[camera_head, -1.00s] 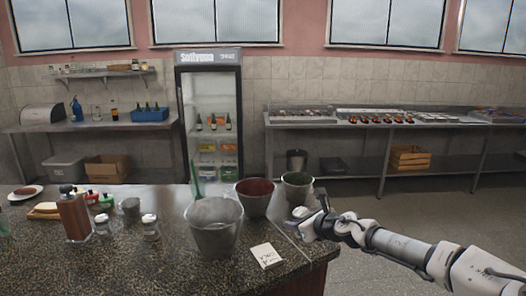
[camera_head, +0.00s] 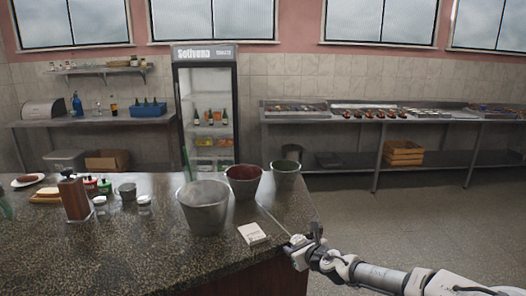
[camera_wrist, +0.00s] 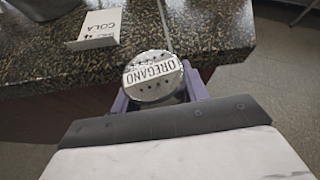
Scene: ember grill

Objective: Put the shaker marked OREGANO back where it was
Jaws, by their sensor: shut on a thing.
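The OREGANO shaker (camera_wrist: 153,76) is between the fingers of my gripper (camera_wrist: 158,100) in the wrist view, its round metal lid with the white label facing the camera. My gripper is shut on it. In the head view my gripper (camera_head: 301,246) is just off the right edge of the dark stone counter (camera_head: 130,240), and the shaker is hard to make out there. Two other shakers with light lids, one left (camera_head: 100,205) and one right (camera_head: 144,204), stand on the counter at the left.
A small white card (camera_head: 252,233), reading COLA in the wrist view (camera_wrist: 100,28), lies near the counter's right edge. A wooden pepper mill (camera_head: 74,198) is at the left.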

